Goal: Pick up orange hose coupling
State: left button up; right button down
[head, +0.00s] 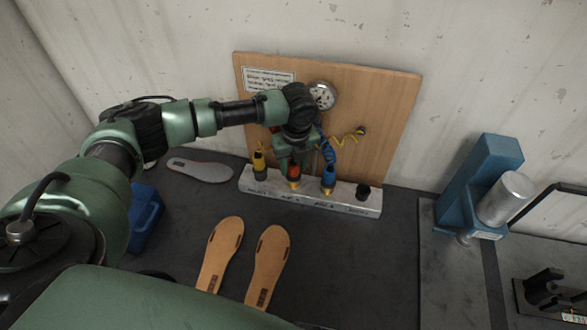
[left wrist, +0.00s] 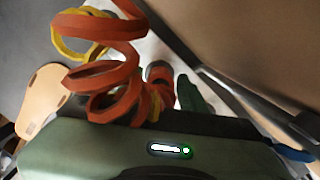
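The orange hose coupling (head: 294,171) stands upright in a light rack (head: 333,200) at the foot of a wooden board. My left gripper (head: 294,165) points down at it, with green fingers close around its upper part; I cannot tell whether they press on it. In the left wrist view the coiled orange hose (left wrist: 108,75) fills the upper left, and the coupling (left wrist: 160,75) is partly hidden beside a green finger (left wrist: 190,95). The other finger is hidden there. My right gripper is in neither view.
A gauge (head: 322,95) is on the wooden board (head: 385,100). Two tan soles (head: 268,262) lie in front. A blue press (head: 478,185) stands at right.

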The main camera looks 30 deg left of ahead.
pick_arm(q)
grip_shut()
jog(key=shift+r, duration=0.1)
jog(key=shift+w+r+b, duration=0.1)
jog(key=shift+r+b, duration=0.45)
jog(key=shift+s+r+b, duration=0.15)
jog(key=shift+r+b, duration=0.2)
jog(key=shift+r, duration=0.15)
jog(key=shift+s+r+b, duration=0.15)
jog(key=shift+r+b, duration=0.15)
jog(key=shift+r, duration=0.2)
jog(key=s+d+b, duration=0.4)
jog(key=s+b, duration=0.1)
jog(key=s, duration=1.2)
jog(key=shift+d, duration=0.2)
jog(key=shift+r, duration=0.15)
notch_tip(320, 180, up, 9)
jog(key=p, duration=1.1)
jog(key=shift+r, duration=0.2)
